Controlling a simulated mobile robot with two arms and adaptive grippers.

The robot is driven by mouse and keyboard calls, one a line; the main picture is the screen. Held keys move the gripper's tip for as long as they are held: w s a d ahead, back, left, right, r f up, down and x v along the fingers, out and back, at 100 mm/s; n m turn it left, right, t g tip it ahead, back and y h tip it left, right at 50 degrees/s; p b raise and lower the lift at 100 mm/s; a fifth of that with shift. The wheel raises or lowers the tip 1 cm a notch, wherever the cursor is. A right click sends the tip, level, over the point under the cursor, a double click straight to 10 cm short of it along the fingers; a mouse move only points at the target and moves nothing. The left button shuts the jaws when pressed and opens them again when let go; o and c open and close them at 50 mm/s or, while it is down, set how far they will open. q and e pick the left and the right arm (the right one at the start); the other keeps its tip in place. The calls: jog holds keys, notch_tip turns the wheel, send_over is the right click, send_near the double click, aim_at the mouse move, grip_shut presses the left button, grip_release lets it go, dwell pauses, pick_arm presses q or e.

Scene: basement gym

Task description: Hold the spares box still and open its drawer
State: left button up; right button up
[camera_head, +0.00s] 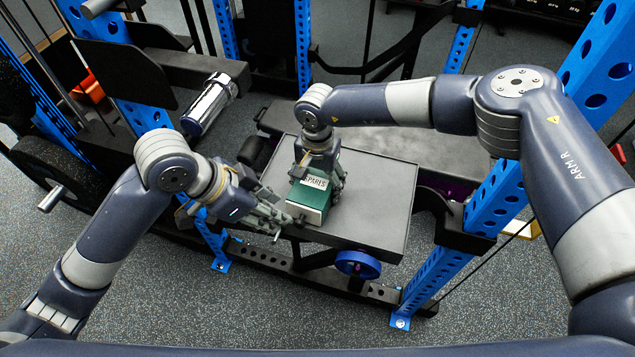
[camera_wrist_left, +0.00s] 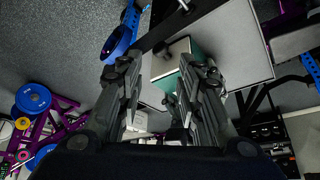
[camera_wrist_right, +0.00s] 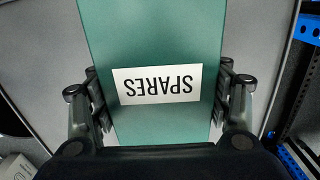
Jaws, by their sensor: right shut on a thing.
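The spares box (camera_head: 311,198) is a green box with a white SPARES label on top, standing on a grey tray table (camera_head: 380,190). My right gripper (camera_head: 319,180) reaches down from above and is shut on the box, one finger on each side. The right wrist view shows its fingers flanking the green top (camera_wrist_right: 160,40). My left gripper (camera_head: 281,217) is open beside the box's near left end. In the left wrist view, the box's pale end face (camera_wrist_left: 168,58) lies beyond the parted fingers.
The table has a low dark rim, and its surface right of the box is clear. Blue rack posts (camera_head: 478,205) stand at the right. A blue disc (camera_head: 357,263) sits below the table's front edge. A chrome cylinder (camera_head: 211,103) is at the back left.

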pick_arm(q)
jog(key=shift+c, duration=0.3)
jog(key=n+t+h, duration=0.4)
jog(key=n+t, duration=0.4)
jog(key=t, duration=0.5)
send_near(297, 226)
jog(key=x, duration=0.8)
jog(key=shift+w+d, duration=0.1)
